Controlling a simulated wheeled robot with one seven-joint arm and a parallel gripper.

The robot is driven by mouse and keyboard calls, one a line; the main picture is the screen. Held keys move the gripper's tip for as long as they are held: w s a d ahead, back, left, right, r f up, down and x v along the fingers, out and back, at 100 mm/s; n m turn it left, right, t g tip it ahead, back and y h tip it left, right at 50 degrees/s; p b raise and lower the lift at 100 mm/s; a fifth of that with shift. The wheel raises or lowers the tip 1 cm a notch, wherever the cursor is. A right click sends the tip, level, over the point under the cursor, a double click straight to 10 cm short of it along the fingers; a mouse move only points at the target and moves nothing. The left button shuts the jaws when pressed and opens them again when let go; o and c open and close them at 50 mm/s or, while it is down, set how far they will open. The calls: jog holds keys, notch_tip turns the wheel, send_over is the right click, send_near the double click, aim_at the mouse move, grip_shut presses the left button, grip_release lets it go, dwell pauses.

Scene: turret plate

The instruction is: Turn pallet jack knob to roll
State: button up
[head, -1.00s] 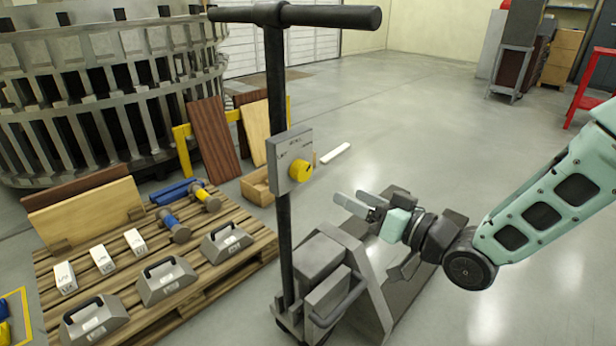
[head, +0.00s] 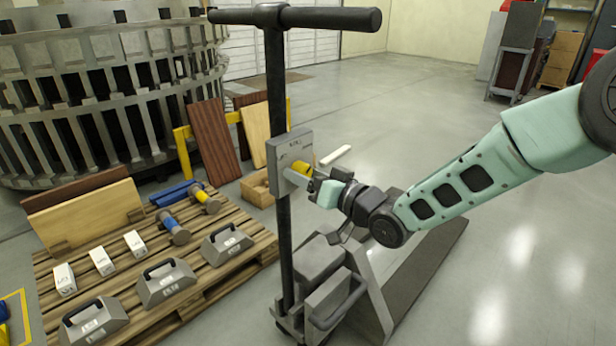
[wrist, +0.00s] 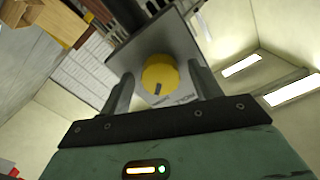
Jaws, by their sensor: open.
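The yellow knob (head: 301,167) sits on the grey plate (head: 278,151) on the pallet jack's black upright (head: 285,235). In the wrist view the knob (wrist: 160,75) shows whole, with a dark mark near its lower edge. The word ROLL is partly readable on the plate (wrist: 182,45) beside it. My gripper (head: 298,175) is at the plate in the head view and partly covers the knob. In the wrist view its two fingers (wrist: 160,90) stand apart on either side of the knob. I cannot tell whether either finger touches it.
The jack's T-handle (head: 320,17) is above and its grey body (head: 325,270) below my gripper. A wooden pallet (head: 215,280) with grey weights and white blocks lies to the left. The floor at right (head: 540,230) is clear.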

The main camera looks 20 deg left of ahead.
jog(key=c, duration=1)
jog(key=shift+f+n+b, duration=0.1)
jog(key=shift+n+b, duration=0.3)
jog(key=n+b, duration=0.8)
jog(key=n, duration=0.1)
jog(key=shift+b, duration=0.3)
